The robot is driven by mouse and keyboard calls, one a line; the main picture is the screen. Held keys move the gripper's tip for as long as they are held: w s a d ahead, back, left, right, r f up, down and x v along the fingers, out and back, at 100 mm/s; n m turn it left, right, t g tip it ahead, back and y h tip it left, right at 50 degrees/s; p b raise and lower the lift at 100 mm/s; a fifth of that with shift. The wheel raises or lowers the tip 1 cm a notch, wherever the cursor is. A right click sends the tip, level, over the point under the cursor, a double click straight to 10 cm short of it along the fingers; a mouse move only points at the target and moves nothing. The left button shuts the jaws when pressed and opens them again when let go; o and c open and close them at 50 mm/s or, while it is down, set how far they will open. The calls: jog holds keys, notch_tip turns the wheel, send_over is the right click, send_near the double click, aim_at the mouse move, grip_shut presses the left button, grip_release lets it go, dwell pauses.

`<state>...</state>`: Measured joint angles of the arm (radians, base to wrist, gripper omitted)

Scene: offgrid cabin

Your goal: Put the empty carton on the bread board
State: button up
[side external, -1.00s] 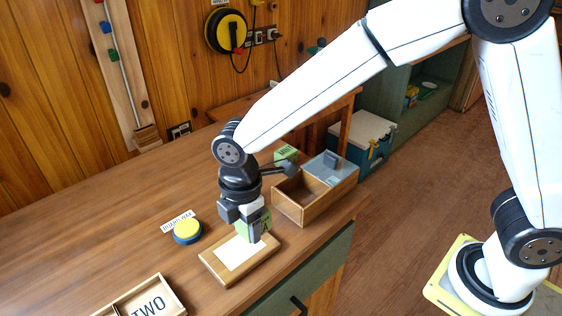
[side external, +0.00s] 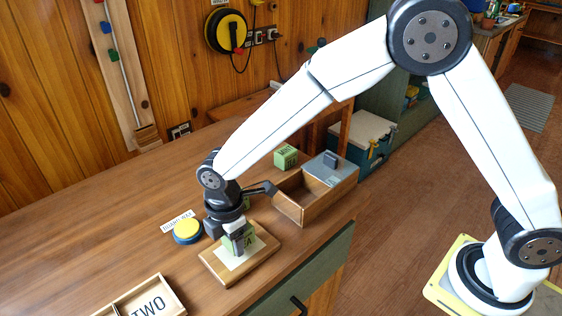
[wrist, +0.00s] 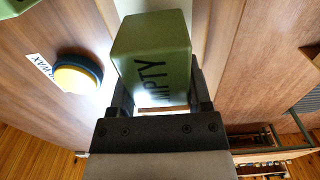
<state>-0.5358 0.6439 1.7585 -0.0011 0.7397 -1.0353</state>
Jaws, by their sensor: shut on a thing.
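The empty carton (side external: 248,238) is a small green block. In the wrist view, dark letters reading EMPTY show on the carton (wrist: 155,65). My gripper (side external: 236,243) is shut on it, one finger on each side; the wrist view shows the gripper (wrist: 160,105) too. The carton is over the white sheet on the bread board (side external: 218,275), a wooden slab near the counter's front edge. It is very low over the sheet or touching it; I cannot tell which.
A second green carton (side external: 286,157) stands behind an open wooden box (side external: 302,208) with a grey sliding lid (side external: 331,168). A yellow and blue round tin (side external: 187,231) sits left of the board. A tray marked TWO (side external: 172,288) lies at the front left.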

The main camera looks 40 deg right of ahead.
jog(key=shift+f, duration=0.75)
jog(key=shift+f, duration=0.15)
jog(key=o, duration=1.2)
notch_tip(320, 180, up, 12)
jog(key=shift+r, duration=0.2)
jog(key=shift+d, duration=0.1)
